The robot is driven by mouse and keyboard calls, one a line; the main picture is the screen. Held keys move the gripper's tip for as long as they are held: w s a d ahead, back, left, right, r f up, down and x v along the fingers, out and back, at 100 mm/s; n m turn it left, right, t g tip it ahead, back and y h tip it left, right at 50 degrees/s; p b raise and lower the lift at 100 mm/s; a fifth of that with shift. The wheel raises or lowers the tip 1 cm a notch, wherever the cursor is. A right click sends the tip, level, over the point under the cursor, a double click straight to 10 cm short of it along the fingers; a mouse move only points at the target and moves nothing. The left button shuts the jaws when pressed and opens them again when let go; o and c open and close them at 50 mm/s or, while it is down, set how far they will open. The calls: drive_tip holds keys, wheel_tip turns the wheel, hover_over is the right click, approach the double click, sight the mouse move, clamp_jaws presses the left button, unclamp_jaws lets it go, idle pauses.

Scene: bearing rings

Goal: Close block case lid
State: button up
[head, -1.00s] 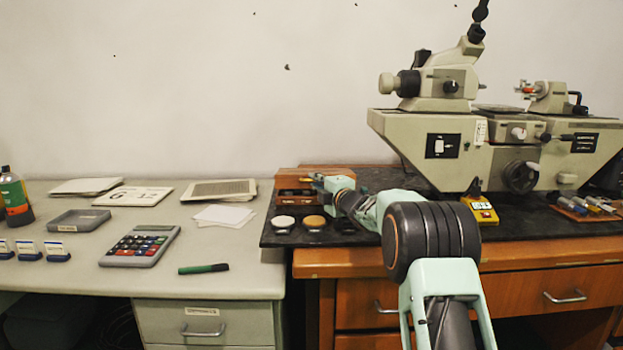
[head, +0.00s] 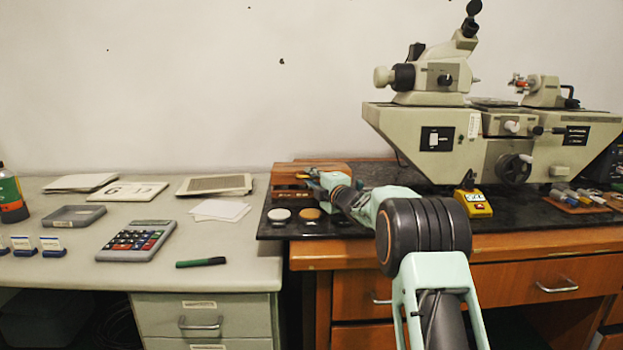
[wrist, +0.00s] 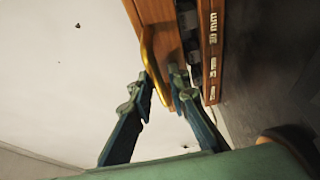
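The wooden block case (head: 290,193) stands at the back left of the black bench top, with dark compartments showing at its front. Its wooden lid (head: 328,168) is raised behind it. In the wrist view the lid (wrist: 158,30) shows a brass-coloured strip (wrist: 147,50) along its left side, and the case (wrist: 210,60) with its labelled edge lies to the right. My gripper (head: 313,177) is at the case's right part. In the wrist view my gripper (wrist: 158,80) has its fingers apart, one on each side of the lid's near end; contact cannot be made out.
A white round piece (head: 279,215) and a tan one (head: 311,214) stand in front of the case. A large measuring machine (head: 440,130) and a yellow device (head: 474,202) are to the right. A calculator (head: 136,240) and a green marker (head: 201,262) lie on the left desk.

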drive_tip(key=v, duration=1.2)
